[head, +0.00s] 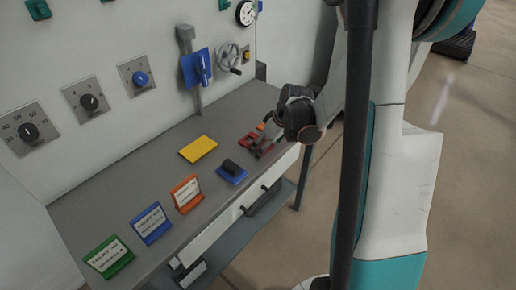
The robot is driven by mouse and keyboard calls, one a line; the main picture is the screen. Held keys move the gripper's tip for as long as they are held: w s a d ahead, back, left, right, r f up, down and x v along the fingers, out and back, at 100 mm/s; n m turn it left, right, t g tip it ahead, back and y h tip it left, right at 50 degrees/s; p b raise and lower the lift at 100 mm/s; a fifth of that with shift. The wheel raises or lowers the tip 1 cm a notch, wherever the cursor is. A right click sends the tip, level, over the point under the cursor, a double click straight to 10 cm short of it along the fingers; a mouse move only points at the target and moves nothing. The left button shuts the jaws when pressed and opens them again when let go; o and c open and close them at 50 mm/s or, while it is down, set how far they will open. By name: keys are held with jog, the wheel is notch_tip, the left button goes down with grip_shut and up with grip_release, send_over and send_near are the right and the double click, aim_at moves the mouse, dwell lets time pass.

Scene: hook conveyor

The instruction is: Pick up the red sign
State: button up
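An orange-red sign (186,194) with a white label stands tilted on the grey bench, in line with a blue sign (151,223) and a green sign (109,257). My gripper (262,148) is farther back on the bench, to the right of and apart from this sign. It is low over a flat red object (249,139), which it partly hides. I cannot tell if it touches that object. The fingers are small and dark, so their opening is unclear.
A yellow plate (198,149) and a blue block with a black top (232,171) lie on the grey bench (115,190). The wall behind holds dials, a blue lever switch (197,68) and a handwheel (229,56). A drawer handle (262,197) is at the bench front.

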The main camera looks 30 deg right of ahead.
jog(key=c, duration=1.3)
jog(key=shift+r, duration=0.1)
jog(key=shift+c, duration=0.2)
